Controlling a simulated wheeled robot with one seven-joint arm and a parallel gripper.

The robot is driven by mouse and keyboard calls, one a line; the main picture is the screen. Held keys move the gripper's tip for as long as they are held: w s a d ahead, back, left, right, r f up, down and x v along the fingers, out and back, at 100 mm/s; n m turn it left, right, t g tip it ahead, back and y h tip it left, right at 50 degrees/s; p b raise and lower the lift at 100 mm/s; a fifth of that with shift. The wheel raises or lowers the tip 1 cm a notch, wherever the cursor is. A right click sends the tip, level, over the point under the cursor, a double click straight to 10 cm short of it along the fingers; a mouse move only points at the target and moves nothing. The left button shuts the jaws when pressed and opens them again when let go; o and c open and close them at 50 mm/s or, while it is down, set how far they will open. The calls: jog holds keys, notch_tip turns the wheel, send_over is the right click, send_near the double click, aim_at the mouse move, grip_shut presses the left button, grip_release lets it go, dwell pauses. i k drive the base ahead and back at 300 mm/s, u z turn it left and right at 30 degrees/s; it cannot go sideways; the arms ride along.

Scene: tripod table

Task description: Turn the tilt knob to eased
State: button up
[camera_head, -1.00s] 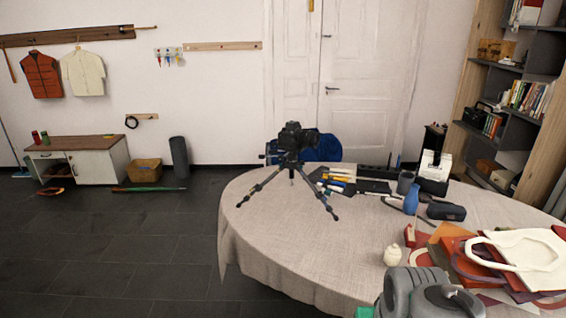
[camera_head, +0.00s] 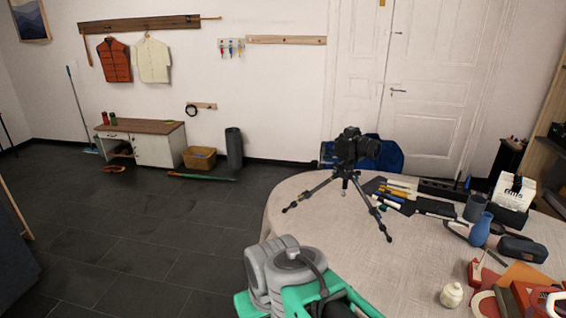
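A black camera (camera_head: 352,147) sits on a small dark tripod (camera_head: 345,180) with spread legs. The tripod stands near the left edge of the round table (camera_head: 330,240), which has a pale cloth. The tilt knob is too small to make out on the tripod head. My arm, grey and green, rises at the bottom centre, in front of the table's near left edge and apart from the tripod. My gripper's fingers are not visible.
Pens and dark cases (camera_head: 415,200) lie right of the tripod. A blue vase (camera_head: 481,230), a dark cup (camera_head: 475,207) and a small white jar (camera_head: 452,294) stand further right. A blue chair (camera_head: 385,153) is behind the table.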

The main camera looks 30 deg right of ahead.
aim_at(335, 166)
jog(key=u, duration=0.2)
jog(key=i, duration=1.35)
jog(key=z, duration=0.4)
